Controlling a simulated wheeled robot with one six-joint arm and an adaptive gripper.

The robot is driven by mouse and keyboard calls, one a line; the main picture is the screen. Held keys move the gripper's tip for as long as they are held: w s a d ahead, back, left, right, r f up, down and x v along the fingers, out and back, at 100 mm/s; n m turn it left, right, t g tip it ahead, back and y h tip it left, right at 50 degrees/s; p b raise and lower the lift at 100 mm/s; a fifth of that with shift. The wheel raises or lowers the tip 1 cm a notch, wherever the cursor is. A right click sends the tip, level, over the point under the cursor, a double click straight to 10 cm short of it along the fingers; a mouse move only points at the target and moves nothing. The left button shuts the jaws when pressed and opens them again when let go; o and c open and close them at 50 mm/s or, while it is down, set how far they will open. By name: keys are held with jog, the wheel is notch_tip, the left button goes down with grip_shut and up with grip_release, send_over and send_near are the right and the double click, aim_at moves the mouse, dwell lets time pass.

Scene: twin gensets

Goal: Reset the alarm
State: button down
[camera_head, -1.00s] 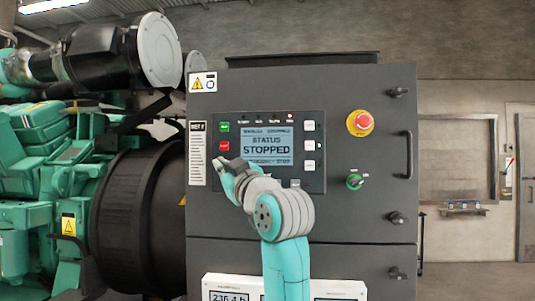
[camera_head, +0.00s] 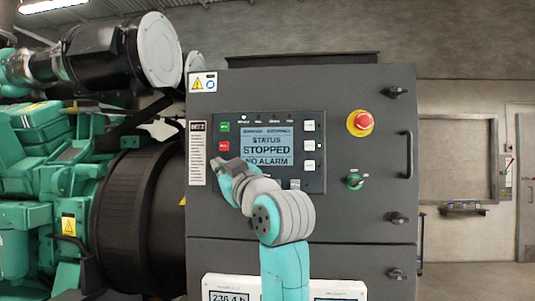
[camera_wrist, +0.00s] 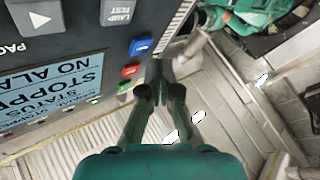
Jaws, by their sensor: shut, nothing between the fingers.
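The dark control panel (camera_head: 312,182) on the grey cabinet has a display (camera_head: 266,147) reading STATUS STOPPED, NO ALARM. The display is also in the wrist view (camera_wrist: 58,95), rotated. On the panel's left edge are a green button (camera_head: 224,127) and a red button (camera_head: 224,146). The wrist view also shows the red button (camera_wrist: 131,71), the green one (camera_wrist: 124,87) and a blue button (camera_wrist: 141,46). My gripper (camera_head: 216,164) is shut and empty, just below the red button in the head view. Its fingertips (camera_wrist: 158,72) are beside these buttons; I cannot tell whether they touch.
A red emergency stop knob (camera_head: 363,121) on a yellow base and a green rotary switch (camera_head: 355,181) are right of the panel. A cabinet handle (camera_head: 408,155) sticks out further right. The green genset engine (camera_head: 30,195) fills the left. Open floor lies at the right.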

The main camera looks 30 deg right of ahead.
jog(key=s+a, duration=0.3)
jog(key=s, duration=0.2)
jog(key=shift+a, duration=0.3)
dwell(0.4)
dwell(0.6)
